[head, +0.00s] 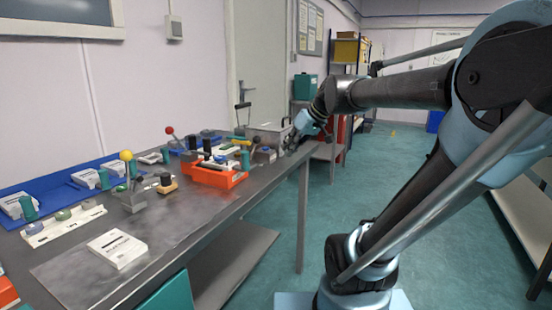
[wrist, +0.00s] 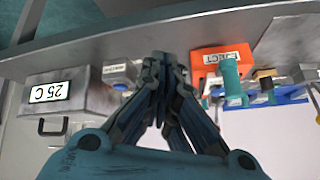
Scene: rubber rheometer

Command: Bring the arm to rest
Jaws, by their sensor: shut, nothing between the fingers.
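My arm reaches from the right of the head view toward the far end of the workbench (head: 190,225). My gripper (wrist: 163,60) shows large in the wrist view, with its dark fingers closed together and nothing between them. In the head view my gripper (head: 294,140) is small and dark, near the bench's far right edge; its fingertips are hard to make out there.
A grey box labelled "25 C" (wrist: 65,95) and an orange-red bin (wrist: 222,58) sit near my gripper. An orange tray (head: 218,177), a white block (head: 117,248) and several small fixtures stand on the bench. The green floor (head: 390,190) beside it is open.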

